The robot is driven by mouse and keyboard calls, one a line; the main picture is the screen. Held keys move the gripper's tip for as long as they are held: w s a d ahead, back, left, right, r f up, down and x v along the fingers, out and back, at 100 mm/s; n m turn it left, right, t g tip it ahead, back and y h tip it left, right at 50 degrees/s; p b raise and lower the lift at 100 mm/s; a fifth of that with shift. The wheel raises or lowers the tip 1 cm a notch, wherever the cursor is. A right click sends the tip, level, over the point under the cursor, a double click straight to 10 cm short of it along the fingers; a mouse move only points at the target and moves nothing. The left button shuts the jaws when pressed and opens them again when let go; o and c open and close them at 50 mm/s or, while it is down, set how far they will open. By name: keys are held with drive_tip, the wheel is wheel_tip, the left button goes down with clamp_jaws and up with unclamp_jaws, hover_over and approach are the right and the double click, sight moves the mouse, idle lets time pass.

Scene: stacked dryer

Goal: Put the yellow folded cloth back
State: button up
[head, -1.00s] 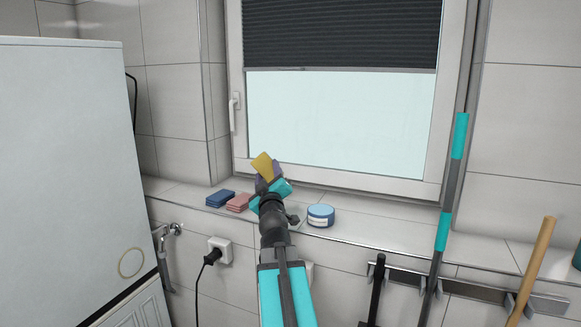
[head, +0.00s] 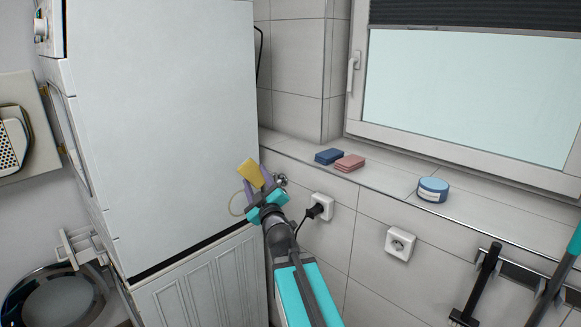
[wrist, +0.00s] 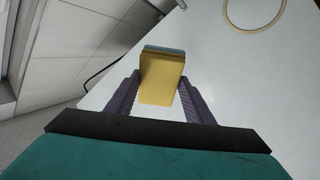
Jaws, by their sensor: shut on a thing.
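The yellow folded cloth (head: 249,172) is held up in the air by my gripper (head: 262,184), in front of the side of the white stacked dryer (head: 160,130). In the wrist view the cloth (wrist: 160,82) sits between the two purple fingers of my gripper (wrist: 160,98), which are shut on it. A blue-grey edge shows at the cloth's far end there. A blue folded cloth (head: 329,156) and a pink folded cloth (head: 350,163) lie side by side on the window ledge (head: 390,180), to the right of my gripper.
A round blue tin (head: 433,190) stands on the ledge, with bare ledge between it and the pink cloth. Wall sockets (head: 399,244) and a plugged-in cable are below the ledge. A front-loading machine's open round door (head: 62,300) is at the lower left.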

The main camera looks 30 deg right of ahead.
drive_tip(key=a+f+n+y, duration=0.1)
drive_tip(key=a+f+y, duration=0.1)
drive_tip(key=a, duration=0.7)
drive_tip(key=shift+w+f+y, duration=0.4)
drive_tip(key=shift+f, duration=0.1)
drive_tip(key=shift+a, duration=0.15)
